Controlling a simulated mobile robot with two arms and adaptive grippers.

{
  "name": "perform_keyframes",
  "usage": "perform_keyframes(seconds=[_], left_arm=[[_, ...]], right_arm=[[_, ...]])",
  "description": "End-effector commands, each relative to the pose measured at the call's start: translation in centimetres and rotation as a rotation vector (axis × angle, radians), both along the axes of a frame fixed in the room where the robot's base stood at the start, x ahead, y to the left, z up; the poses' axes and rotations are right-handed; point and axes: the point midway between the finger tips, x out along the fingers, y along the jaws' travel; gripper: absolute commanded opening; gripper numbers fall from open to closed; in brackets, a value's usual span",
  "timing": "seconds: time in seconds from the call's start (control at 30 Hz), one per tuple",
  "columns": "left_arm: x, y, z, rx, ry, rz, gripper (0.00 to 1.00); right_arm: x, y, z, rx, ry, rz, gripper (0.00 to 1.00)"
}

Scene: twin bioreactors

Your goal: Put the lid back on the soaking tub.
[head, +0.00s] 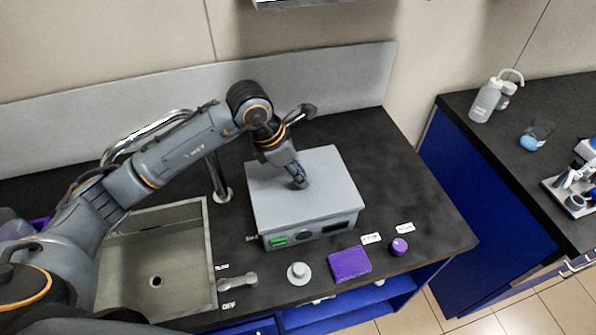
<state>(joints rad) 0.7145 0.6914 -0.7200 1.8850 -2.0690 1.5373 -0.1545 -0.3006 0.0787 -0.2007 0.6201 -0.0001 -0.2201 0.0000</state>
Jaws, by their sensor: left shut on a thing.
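The soaking tub (345,228) is a grey box on the dark worktop, right of the sink, with a green display and dark controls on its front. A flat grey lid (325,165) covers its top and lines up closely with its outline. I cannot tell whether a thin gap is left between them. My left gripper (300,183) points down at the middle of the lid and is shut on the lid's handle, which the fingers mostly hide. The inside of the tub is hidden. My right gripper is out of view.
A sink (180,262) with a tall tap lies left of the tub. In front are a small grey knobbed piece (299,273), a purple block (349,264) and a purple round item (399,246). Worktop right of the tub is clear. A side bench holds a wash bottle (487,102).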

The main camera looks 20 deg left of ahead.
Motion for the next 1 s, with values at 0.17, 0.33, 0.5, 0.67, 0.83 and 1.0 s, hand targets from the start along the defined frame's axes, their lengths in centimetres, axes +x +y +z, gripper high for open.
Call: perform_keyframes(seconds=[0.17, 0.33, 0.5, 0.67, 0.83, 1.0], left_arm=[[0.04, -0.02, 0.10, -0.001, -0.002, -0.001, 0.00], [0.04, -0.03, 0.07, -0.001, -0.002, -0.001, 0.00], [0.05, -0.02, -0.07, -0.001, -0.002, -0.001, 0.00], [0.06, -0.03, -0.19, -0.001, -0.002, -0.001, 0.00], [0.04, -0.05, -0.20, -0.001, -0.002, -0.001, 0.00], [0.04, -0.04, -0.17, -0.001, -0.002, -0.001, 0.00]], right_arm=[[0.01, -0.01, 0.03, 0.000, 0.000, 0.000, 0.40], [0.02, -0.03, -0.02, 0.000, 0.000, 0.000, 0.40], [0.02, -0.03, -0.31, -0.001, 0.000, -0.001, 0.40], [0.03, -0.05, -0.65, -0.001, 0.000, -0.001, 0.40], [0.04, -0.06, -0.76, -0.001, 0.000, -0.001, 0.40], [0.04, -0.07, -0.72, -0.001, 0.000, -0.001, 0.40]])
